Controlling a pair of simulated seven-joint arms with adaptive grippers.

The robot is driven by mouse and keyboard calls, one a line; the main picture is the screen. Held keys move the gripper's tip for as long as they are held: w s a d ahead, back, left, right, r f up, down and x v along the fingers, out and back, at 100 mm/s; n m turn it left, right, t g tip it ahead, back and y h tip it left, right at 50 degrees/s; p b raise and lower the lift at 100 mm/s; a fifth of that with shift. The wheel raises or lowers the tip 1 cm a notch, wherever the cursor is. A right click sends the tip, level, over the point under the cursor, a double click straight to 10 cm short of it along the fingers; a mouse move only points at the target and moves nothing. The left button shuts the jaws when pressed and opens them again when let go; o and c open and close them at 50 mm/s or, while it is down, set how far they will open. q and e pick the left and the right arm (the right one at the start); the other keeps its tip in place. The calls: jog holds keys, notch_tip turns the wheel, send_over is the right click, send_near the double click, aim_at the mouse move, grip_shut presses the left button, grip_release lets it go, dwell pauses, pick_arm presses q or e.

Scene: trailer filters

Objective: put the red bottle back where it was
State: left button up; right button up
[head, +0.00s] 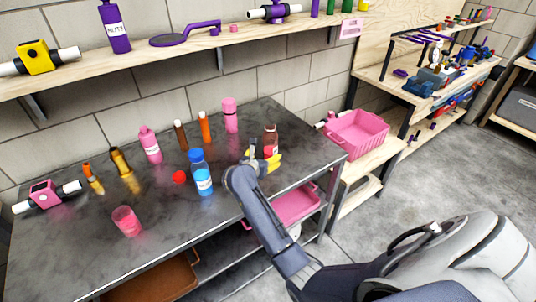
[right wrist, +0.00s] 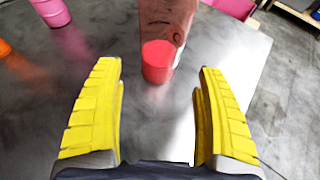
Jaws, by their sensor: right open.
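The red bottle (head: 270,134), brownish red and see-through, stands near the table's right end. In the right wrist view its body (right wrist: 168,18) rises out of the top of the picture, and a bright red round part, like a cap (right wrist: 157,60), shows at its lower end. It looks cap-down, but I cannot be sure. My right gripper (head: 262,160) has yellow fingers and is just in front of the bottle in the head view. In the wrist view the right gripper (right wrist: 160,115) is open, with nothing between its fingers; the bottle is just beyond them. My left gripper is not in view.
A red round piece (head: 179,177) lies by the blue bottle. A wooden shelf (head: 190,50) runs above. A pink crate (head: 357,137) stands right.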

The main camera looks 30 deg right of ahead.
jog(key=shift+v, duration=2.45)
